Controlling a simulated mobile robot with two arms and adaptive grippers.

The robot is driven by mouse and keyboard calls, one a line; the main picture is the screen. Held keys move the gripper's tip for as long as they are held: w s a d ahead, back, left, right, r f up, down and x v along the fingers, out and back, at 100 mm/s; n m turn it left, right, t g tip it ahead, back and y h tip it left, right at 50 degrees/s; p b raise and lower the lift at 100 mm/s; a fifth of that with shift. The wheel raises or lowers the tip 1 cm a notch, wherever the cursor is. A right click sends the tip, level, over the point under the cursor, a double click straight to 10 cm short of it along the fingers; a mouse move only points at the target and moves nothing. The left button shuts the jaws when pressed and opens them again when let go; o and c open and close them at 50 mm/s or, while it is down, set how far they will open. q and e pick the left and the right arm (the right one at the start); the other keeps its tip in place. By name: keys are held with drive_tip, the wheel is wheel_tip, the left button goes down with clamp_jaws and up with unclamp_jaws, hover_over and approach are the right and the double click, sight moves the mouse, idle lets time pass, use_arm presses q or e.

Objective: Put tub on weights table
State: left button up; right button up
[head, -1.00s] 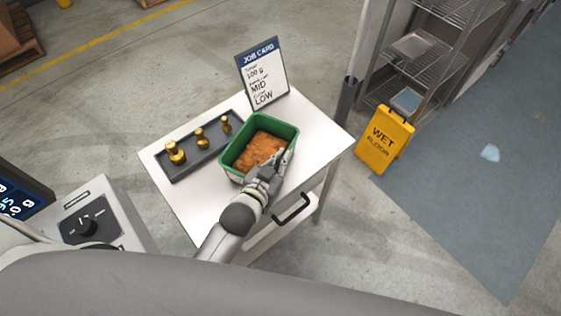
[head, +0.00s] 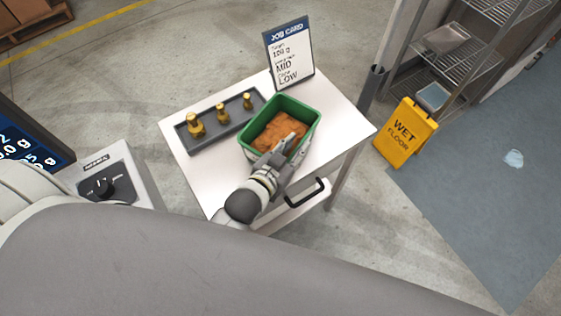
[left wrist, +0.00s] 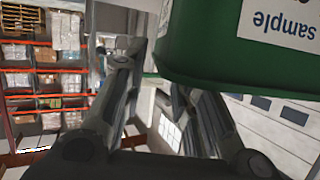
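The green tub (head: 313,122), with orange-brown contents, appears to stand on the white weights table (head: 340,122), right of the weights tray. My left gripper (head: 287,148) reaches over the tub's near side from the front; its fingers hide part of the near rim. In the left wrist view, my left gripper (left wrist: 155,95) has its two fingers apart with background showing between them. The tub's green wall (left wrist: 200,45) with an upside-down "sample" label is above and beside the right finger. Whether a finger touches the tub is unclear. My right gripper is not seen.
A dark tray (head: 208,137) holds brass weights (head: 195,124) on the table's left side. A job card (head: 290,58) stands at the back. A yellow wet floor sign (head: 405,133) and wire shelving (head: 470,60) are to the right. A weigher (head: 125,170) is at left.

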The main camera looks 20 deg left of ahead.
use_arm(q)
drive_tip(key=b+v, duration=0.1)
drive_tip(key=v, duration=0.8)
drive_tip(key=shift+s, duration=0.1)
idle(0.3)
